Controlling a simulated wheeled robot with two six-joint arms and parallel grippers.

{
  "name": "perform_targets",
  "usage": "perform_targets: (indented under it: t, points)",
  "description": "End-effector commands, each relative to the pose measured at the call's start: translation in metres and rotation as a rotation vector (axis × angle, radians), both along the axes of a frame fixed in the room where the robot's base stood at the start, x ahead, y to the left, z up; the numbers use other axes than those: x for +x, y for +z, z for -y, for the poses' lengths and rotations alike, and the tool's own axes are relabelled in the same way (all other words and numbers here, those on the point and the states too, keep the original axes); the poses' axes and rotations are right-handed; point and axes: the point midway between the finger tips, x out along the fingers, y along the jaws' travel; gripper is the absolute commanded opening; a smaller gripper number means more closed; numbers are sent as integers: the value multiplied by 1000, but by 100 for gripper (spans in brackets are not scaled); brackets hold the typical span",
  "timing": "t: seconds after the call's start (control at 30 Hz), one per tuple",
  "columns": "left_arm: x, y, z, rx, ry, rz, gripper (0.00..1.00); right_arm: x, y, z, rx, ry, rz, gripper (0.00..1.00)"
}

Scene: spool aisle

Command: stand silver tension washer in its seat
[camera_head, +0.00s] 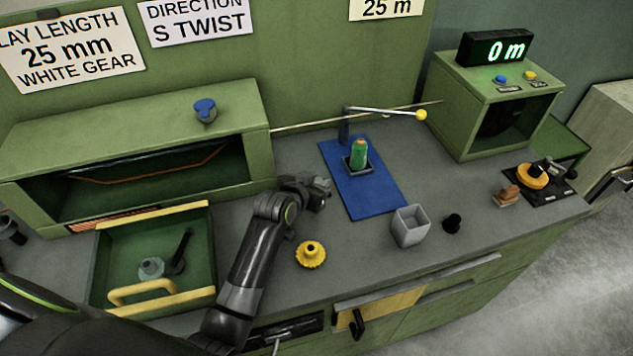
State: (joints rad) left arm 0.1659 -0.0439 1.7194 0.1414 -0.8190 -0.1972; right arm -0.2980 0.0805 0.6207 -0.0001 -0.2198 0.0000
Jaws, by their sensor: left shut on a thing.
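My left gripper (318,192) is over the worktop, just left of the blue mat (375,200). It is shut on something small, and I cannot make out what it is. I cannot pick out the silver tension washer for certain. A pale grey round piece (151,268) lies in the open green drawer (198,262), beside a dark tool (181,250). On the mat, a green spool (358,152) stands upright in a dark square holder (356,165). I cannot tell which part is the washer's seat. My right gripper is not in view.
A thin rod with a yellow ball (421,115) reaches over the back. A green counter housing (492,105) stands at the right.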

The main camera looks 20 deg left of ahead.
Motion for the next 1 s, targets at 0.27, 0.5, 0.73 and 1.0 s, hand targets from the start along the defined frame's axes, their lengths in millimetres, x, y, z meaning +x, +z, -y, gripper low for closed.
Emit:
perform_targets:
  t: [0.27, 0.5, 0.73, 1.0]
  points:
    - [0, -2, 0, 0, 0, 1, 2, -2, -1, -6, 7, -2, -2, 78]
    - [0, -4, 0, 0, 0, 0, 40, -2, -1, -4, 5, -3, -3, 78]
    - [0, -4, 0, 0, 0, 0, 45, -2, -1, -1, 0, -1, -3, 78]
    - [-8, 2, -2, -1, 1, 1, 45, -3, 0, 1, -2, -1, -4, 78]
